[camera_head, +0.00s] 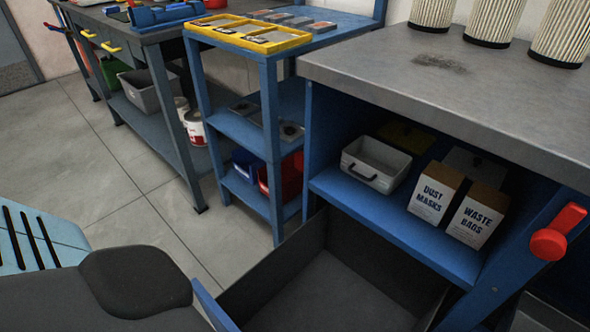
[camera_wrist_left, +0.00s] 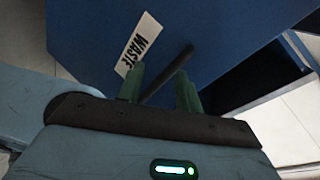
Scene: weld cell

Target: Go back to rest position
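My left gripper (camera_wrist_left: 160,88) shows in the left wrist view, with its two green fingers held apart. A dark bar (camera_wrist_left: 170,74), which looks like a handle, runs slantwise in the gap between the fingers or just beyond it. I cannot tell whether they touch. Behind it is a blue panel (camera_wrist_left: 215,35) with a white label (camera_wrist_left: 138,45) reading "WASTE". In the head view, parts of my left arm fill the lower left, but the left gripper is not visible. My right arm and right gripper are in neither view.
A pulled-out drawer with a grey interior (camera_head: 335,295) stands open below the metal-topped bench (camera_head: 440,75). A red handle (camera_head: 556,232) sticks out at the right. A blue shelf rack (camera_head: 270,110) and a dark workbench (camera_head: 160,90) stand behind. The floor (camera_head: 100,175) at left is clear.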

